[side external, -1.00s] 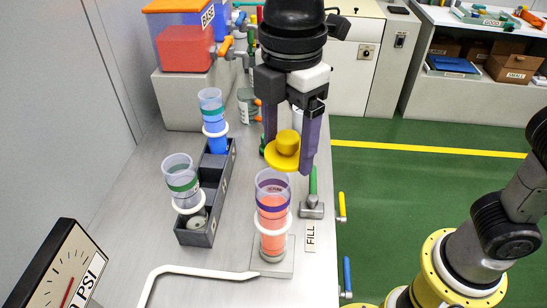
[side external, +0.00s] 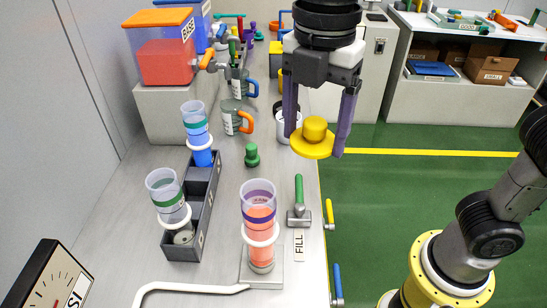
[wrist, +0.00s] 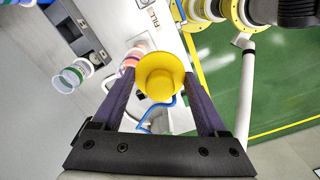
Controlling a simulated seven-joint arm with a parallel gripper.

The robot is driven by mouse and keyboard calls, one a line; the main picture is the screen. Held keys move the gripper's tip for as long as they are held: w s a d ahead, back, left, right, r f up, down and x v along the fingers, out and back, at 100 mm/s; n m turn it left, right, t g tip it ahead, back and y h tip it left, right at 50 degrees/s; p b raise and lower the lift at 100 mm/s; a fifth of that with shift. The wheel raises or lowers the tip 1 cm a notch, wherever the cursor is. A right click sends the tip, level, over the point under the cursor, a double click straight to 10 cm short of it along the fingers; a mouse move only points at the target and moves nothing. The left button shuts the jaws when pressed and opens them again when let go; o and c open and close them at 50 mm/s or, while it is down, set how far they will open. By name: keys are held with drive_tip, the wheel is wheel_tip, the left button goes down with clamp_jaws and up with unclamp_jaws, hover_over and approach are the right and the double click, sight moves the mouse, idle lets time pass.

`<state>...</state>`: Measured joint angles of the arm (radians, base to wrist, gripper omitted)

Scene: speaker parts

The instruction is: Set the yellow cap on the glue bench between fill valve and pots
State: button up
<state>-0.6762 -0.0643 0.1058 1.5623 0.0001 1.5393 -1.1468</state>
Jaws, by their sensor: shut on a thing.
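The yellow cap (side external: 315,128), a disc with a raised round knob, is held between the two purple fingers of my gripper (side external: 313,146). It hangs in the air near the right edge of the grey bench (side external: 225,275). The wrist view also shows the cap (wrist: 160,76) between the fingers (wrist: 160,95). The fill valve (side external: 299,200), with a green handle, is on the bench by the FILL label (side external: 299,246), lower in the picture than the cap. A grey pot with an orange handle (side external: 236,120) stands behind to the left; a whitish pot (side external: 287,128) is partly hidden behind my gripper.
A clear cylinder with orange liquid (side external: 261,235) stands front centre. Two more cylinders stand in a dark rack (side external: 205,205). A small green knobbed part (side external: 252,155) is on the bench. Bare bench lies between it and the fill valve. The green floor begins beyond the right edge.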

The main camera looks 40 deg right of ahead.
drive_tip(key=w+d+f, duration=0.7)
drive_tip(key=w+f, duration=0.2)
drive_tip(key=f, duration=0.4)
drive_tip(key=d+f+m, duration=0.3)
drive_tip(key=d+f, duration=0.4)
drive_tip(key=d, duration=0.2)
hover_over(274, 173)
drive_tip(key=s, duration=0.1)
wheel_tip(274, 173, down, 9)
drive_tip(key=shift+d+r, duration=0.1)
drive_tip(key=shift+r, duration=0.05)
drive_tip(key=shift+w+f, duration=0.5)
drive_tip(key=shift+f, duration=0.1)
drive_tip(key=shift+w+f, duration=0.1)
drive_tip(key=shift+f, duration=1.45)
drive_tip(key=shift+f, duration=0.1)
